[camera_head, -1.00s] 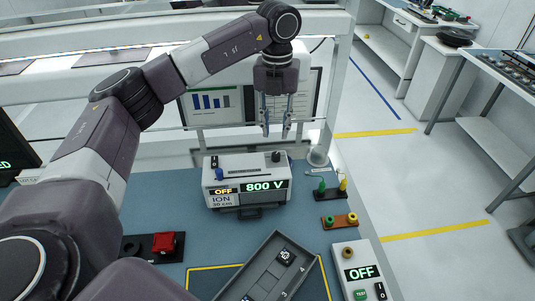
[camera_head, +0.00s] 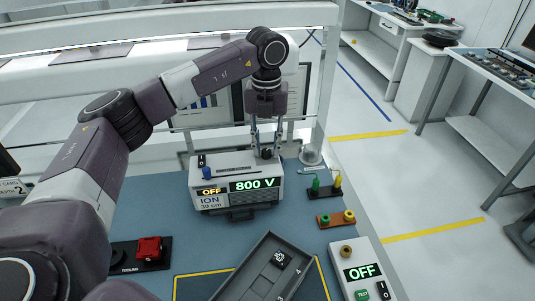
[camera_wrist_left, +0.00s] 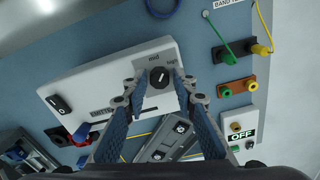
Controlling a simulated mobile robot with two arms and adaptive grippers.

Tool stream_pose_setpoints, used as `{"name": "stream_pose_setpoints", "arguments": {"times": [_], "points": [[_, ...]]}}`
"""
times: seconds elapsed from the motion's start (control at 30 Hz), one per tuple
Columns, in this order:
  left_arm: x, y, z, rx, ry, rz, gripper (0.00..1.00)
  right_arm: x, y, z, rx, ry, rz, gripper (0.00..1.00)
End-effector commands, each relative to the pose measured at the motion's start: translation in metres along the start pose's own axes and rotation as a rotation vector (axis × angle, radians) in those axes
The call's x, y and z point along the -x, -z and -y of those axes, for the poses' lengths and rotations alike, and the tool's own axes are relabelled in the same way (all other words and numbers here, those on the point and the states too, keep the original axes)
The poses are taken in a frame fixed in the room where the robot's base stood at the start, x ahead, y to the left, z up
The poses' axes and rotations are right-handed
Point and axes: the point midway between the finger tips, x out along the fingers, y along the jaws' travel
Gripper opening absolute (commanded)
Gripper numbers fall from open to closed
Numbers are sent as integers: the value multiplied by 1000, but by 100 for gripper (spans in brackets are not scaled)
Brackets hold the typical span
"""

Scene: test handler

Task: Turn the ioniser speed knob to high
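The ioniser (camera_head: 213,200) is a white box on the blue bench, with displays reading OFF and 800 V. Its black speed knob (camera_head: 266,153) is on top at the right. In the left wrist view the knob (camera_wrist_left: 159,77) has "mid" and "high" labels beside it, and its white pointer line is slanted. My left gripper (camera_head: 266,140) points down at the knob. In the left wrist view its fingertips (camera_wrist_left: 158,80) are apart, one on each side of the knob; I cannot tell if they touch it. My right gripper is not in view.
A blue knob (camera_head: 206,173) and a rocker switch (camera_head: 201,160) are on the ioniser's left. Green and yellow plugs (camera_head: 315,185) stand to its right. A grey tray (camera_head: 243,287), a red button (camera_head: 149,249) and a box reading OFF (camera_head: 345,256) are in front.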

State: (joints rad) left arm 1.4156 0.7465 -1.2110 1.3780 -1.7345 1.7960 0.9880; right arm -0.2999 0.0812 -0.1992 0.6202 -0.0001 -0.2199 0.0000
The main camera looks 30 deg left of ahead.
Motion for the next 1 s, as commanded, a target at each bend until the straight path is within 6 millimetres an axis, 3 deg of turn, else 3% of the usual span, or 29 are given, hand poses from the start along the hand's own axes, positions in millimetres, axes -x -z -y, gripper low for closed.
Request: {"name": "stream_pose_setpoints", "arguments": {"times": [0.2,0.43,0.8,1.0], "points": [[0,0,0,0,0,0,26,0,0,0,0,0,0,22],[0,0,0,0,0,0,2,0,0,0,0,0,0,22],[0,0,0,-186,0,1,2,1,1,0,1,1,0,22],[0,0,0,-189,0,1,2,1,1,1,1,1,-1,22]]}}
